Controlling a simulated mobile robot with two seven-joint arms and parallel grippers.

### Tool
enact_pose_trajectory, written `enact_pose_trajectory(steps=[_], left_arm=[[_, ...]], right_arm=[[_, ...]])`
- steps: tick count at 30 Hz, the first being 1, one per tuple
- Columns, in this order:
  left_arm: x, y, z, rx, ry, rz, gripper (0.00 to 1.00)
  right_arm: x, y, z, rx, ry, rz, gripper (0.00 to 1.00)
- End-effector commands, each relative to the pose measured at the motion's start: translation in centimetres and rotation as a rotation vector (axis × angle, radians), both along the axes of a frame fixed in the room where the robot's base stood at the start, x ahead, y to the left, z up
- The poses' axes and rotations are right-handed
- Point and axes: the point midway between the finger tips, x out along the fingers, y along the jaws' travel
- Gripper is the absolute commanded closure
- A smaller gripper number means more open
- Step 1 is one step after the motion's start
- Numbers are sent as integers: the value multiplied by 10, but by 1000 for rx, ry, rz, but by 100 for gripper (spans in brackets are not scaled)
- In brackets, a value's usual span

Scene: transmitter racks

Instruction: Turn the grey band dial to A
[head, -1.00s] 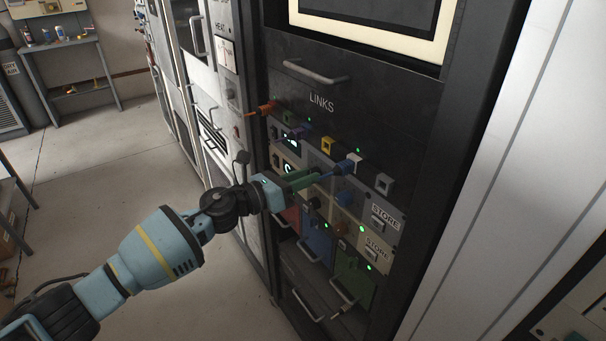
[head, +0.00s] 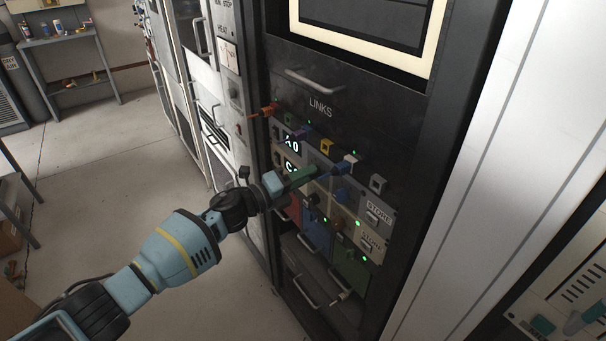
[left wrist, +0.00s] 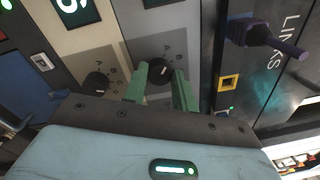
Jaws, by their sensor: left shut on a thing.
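The grey band dial (left wrist: 160,71) is a small black knob with a white mark, on a grey panel (left wrist: 170,28) in the left wrist view. My left gripper (left wrist: 161,76) has its two green fingers on either side of this dial, shut on it. In the head view my left gripper (head: 309,174) reaches the rack front and hides the dial. My right gripper is out of view.
A yellow socket (head: 326,146) and STORE buttons (head: 374,215) are on the same rack. Drawers with handles (head: 305,293) are below. Open floor lies left.

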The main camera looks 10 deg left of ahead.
Motion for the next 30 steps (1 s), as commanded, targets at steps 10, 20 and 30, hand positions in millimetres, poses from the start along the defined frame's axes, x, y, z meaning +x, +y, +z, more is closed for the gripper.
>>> enact_pose_trajectory(steps=[10, 20, 30], left_arm=[[0, 0, 1, -88, 85, 1, 95], [0, 0, 0, -101, 99, 1, 95], [0, 0, 0, -99, 98, 0, 52]], right_arm=[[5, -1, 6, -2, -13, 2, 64], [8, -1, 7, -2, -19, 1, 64], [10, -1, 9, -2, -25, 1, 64]])
